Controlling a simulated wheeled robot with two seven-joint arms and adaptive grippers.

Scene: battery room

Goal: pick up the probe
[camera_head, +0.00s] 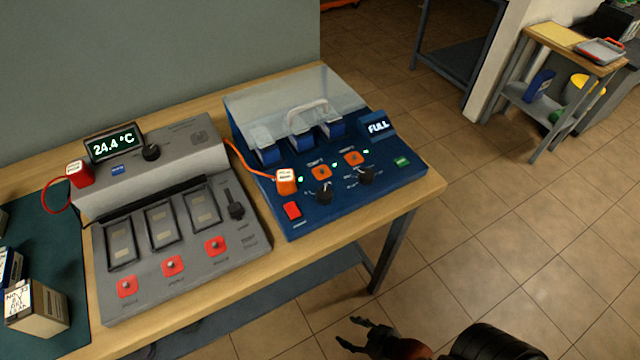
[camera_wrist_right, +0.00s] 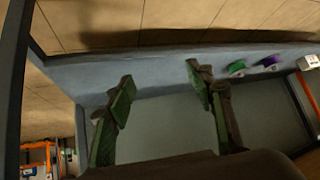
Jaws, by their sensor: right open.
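Two cabled blocks could be the probe; I cannot tell which one is meant. A red block with a white label (camera_head: 79,173) sits at the left end of the grey station (camera_head: 150,185), with a red cable looping down. An orange block with a white label (camera_head: 286,181) sits on the left part of the blue station (camera_head: 335,205), with an orange cable running up to the left. My right gripper (camera_head: 350,332) is open and empty, low in the head view, off the table's front right side and apart from both blocks. Its fingers also show in the wrist view (camera_wrist_right: 160,75). My left gripper is not in view.
The wooden table (camera_head: 430,185) carries both stations. A clear cover with a handle (camera_head: 305,112) stands over blue packs. Small boxes (camera_head: 36,308) lie on a dark green mat at left. A side shelf (camera_head: 545,50) stands at far right. The tiled floor between is clear.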

